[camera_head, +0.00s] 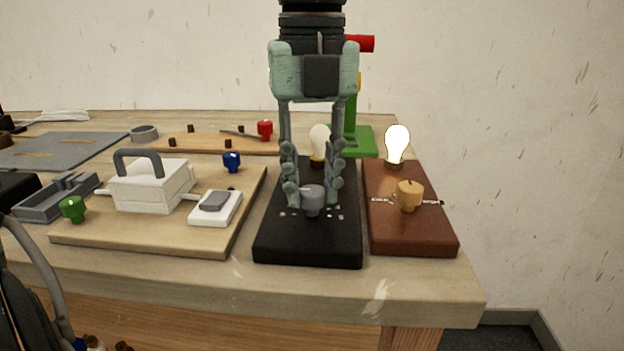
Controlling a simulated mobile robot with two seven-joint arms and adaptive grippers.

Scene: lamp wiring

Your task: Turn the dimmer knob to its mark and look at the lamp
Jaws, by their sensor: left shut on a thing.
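My left gripper (313,188) points straight down over the black board (310,249). Its two fingers are shut on the grey dimmer knob (313,203), one on each side. Small pale marks show on the board around the knob. A pale bulb (319,140) stands at the back of the black board, partly behind the fingers, and looks unlit. To the right, a brown board (408,241) carries an orange knob (409,195) with pale marks beside it and a brightly glowing bulb (397,145). My right gripper is not in view.
On the left, a wooden board (140,241) holds a white box with a grey handle (150,185), a white switch (215,207), and green and blue knobs. A green stand (361,140) is behind the gripper. The table's front edge (250,290) is clear.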

